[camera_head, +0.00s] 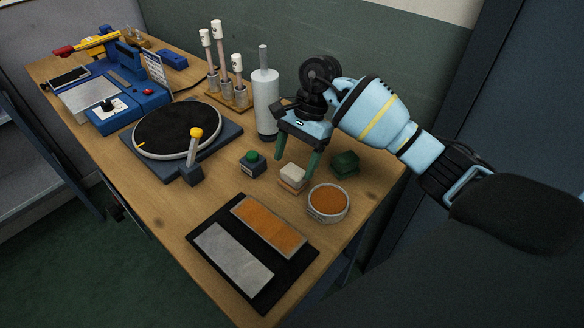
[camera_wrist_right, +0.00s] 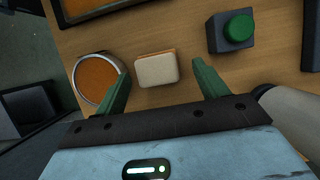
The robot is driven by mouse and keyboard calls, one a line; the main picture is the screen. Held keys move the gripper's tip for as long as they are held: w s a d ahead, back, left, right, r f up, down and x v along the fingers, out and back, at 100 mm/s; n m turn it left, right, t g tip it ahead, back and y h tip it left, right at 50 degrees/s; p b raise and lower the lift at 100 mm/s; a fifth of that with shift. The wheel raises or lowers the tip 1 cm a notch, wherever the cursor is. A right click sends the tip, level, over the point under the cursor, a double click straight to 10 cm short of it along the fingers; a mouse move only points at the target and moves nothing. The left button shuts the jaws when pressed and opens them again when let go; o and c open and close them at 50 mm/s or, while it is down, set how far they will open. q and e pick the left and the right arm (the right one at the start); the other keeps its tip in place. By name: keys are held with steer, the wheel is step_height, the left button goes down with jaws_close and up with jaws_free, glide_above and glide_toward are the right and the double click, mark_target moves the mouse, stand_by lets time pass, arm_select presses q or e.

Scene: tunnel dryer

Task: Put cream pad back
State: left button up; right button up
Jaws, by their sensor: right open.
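The cream pad (camera_head: 293,172) is a small pale block with a tan layer along its lower edge. It stands on the wooden table, left of the round dish and right of the green-button box. My right gripper (camera_head: 296,161) is open and points down over the pad, one green finger to each side. In the right wrist view the cream pad (camera_wrist_right: 157,71) lies ahead of the gap between the open fingers (camera_wrist_right: 158,80), with an orange-brown edge on its far side. I cannot tell whether the fingers touch it. My left gripper is not in view.
The round dish (camera_head: 328,203) with orange-brown filling, a dark green block (camera_head: 344,164) and the green-button box (camera_head: 252,164) stand close by. A black mat (camera_head: 207,221) with an orange and a grey panel lies in front. A white cylinder (camera_head: 266,100) stands behind.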

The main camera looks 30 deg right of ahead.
steer(key=v, duration=0.9)
steer(key=shift+b, duration=0.3)
steer(key=shift+a, duration=0.1)
